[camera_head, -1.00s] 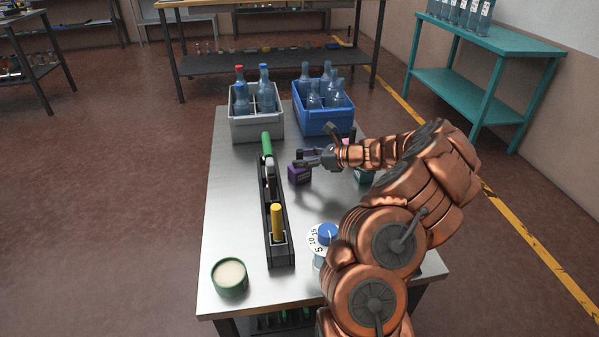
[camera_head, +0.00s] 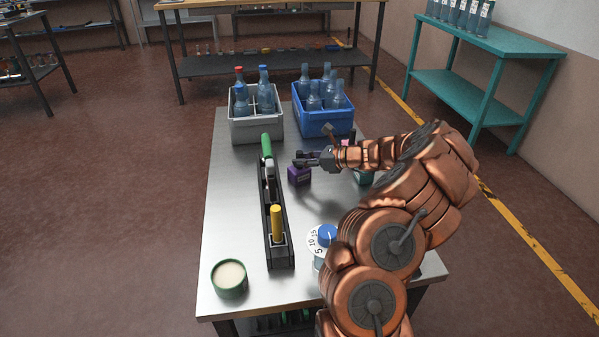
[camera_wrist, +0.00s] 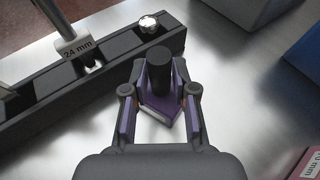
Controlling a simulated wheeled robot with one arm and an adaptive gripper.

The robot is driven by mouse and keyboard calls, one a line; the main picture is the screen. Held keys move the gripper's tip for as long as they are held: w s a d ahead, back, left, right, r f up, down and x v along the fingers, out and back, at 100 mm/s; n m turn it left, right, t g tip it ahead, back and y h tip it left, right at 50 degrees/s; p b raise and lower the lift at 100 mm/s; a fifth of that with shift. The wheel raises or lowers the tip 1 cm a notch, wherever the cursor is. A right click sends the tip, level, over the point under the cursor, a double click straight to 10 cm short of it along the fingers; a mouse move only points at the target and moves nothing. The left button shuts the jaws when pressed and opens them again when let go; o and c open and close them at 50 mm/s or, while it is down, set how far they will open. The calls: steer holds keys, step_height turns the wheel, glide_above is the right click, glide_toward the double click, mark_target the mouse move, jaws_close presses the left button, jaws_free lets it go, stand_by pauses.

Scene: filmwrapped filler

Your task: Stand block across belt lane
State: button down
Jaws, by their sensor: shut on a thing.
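A purple block (camera_head: 299,176) with a pale label is at my gripper (camera_head: 306,160), right of the long black lane (camera_head: 279,225) on the steel table. In the wrist view the fingers of my gripper (camera_wrist: 160,108) are closed around the purple block (camera_wrist: 158,117), which has a dark upright knob on top. The black lane (camera_wrist: 40,110) runs diagonally just beyond it, with a silver knob and a grey piece marked "24 mm" (camera_wrist: 76,47). Whether the block's underside touches the table is hard to tell.
A grey crate (camera_head: 256,127) and blue crate (camera_head: 323,122) with bottles are behind. A blue-topped dial (camera_head: 327,236), green tub (camera_head: 229,278) and teal block (camera_head: 363,178) are nearby.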

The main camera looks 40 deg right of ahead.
mark_target(305, 170)
stand_by(0.4)
steer(key=shift+r, duration=0.6)
steer(key=r, duration=0.1)
steer(key=r+p, duration=0.1)
steer(key=shift+s+r, duration=0.35)
steer(key=shift+s, duration=0.05)
steer(key=s+r+p, duration=0.1)
steer(key=s, duration=1.4)
steer(key=shift+a+r, duration=0.1)
